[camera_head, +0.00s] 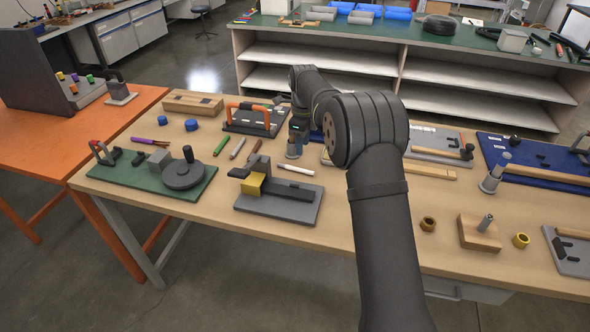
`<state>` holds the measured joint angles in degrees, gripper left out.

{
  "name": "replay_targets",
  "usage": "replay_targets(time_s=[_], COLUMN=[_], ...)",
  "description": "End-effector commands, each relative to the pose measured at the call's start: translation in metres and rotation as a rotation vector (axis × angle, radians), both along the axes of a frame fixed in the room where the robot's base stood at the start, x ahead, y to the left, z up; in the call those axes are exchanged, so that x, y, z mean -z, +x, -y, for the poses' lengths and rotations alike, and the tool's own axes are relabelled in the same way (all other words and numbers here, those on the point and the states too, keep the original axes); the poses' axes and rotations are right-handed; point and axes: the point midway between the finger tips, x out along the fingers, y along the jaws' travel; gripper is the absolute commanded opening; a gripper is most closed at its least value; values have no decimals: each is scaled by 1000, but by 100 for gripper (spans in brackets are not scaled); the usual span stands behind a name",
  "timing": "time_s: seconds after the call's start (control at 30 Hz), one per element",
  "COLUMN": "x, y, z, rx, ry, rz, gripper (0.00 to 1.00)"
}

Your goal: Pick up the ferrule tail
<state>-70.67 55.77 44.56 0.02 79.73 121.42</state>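Several short cable-like pieces lie on the wooden table (345,215): a green one (222,145), a reddish-brown one (237,148), a grey one (254,147) and a white one (296,169). A purple piece with an orange end (150,140) lies further left. I cannot tell which is the ferrule tail. My gripper (294,152) points down near the table's middle, right of the grey piece and behind the white one. Its fingers are small and dark, so their opening does not show. My arm hides part of the table to its right.
A green fixture with a round disc (183,174) stands at left. A grey fixture with a yellow block (252,185) is in front of my gripper. An orange-handled fixture (254,118) stands behind. Wooden blocks (480,233) and brass rings (428,224) are at right.

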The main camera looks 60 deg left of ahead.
Motion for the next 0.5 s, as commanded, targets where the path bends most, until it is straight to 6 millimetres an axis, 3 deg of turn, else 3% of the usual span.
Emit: replay_targets(time_s=[0.2, 0.5], x=[35, 54], y=[0, -2], z=[0, 0], rx=[-1, -2], ry=[-1, -1], rz=[0, 0], gripper=[40, 40])
